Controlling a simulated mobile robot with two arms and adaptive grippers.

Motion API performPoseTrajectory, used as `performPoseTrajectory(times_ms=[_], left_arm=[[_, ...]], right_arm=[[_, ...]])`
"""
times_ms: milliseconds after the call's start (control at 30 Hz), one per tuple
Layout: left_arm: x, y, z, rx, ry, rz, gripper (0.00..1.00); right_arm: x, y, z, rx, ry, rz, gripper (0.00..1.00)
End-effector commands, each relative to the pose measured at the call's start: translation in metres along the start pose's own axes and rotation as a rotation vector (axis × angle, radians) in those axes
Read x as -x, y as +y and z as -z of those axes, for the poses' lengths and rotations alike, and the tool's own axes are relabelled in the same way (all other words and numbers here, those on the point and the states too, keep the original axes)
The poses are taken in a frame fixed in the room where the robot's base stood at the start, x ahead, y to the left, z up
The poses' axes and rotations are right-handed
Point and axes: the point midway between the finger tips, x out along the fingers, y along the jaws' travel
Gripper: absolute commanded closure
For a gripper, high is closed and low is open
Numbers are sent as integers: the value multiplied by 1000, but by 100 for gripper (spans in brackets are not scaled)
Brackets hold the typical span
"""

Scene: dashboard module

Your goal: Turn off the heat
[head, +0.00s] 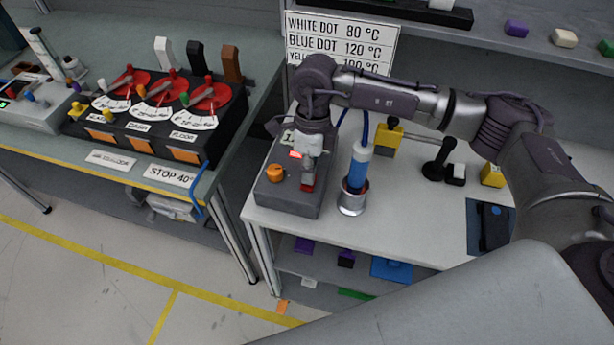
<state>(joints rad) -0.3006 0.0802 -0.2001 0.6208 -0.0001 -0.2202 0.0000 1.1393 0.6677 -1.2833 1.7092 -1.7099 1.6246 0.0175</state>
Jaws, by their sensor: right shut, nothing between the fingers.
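A dark grey control box (288,200) stands at the left end of the right-hand white table. It has an orange knob (275,172) on its left side and a red switch (307,186) near its front right. A small display with red figures (295,154) is partly covered by my arm. My right gripper (308,176) points down over the box, its fingers shut and empty, right at the red switch. I cannot tell whether they touch it, or which way the switch is set. My left gripper is out of view.
A blue-handled tool (357,170) stands in a metal holder close right of the box. A temperature sign (342,40) stands behind my arm. A black panel with red dials (160,118) is on the left table. A floor gap separates the tables.

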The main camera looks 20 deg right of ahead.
Motion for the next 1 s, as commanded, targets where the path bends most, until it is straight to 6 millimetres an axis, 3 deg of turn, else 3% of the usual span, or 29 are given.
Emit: performPoseTrajectory(times_ms=[467, 667, 733, 1000], left_arm=[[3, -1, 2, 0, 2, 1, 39], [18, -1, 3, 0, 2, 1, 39], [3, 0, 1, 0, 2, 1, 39], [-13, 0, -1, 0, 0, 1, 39]], right_arm=[[10, -3, 0, -1, -2, 1, 100], [49, -5, 0, -5, -3, 1, 100], [58, -7, -1, -3, -6, 3, 100], [116, -6, 0, -4, -4, 2, 100]])
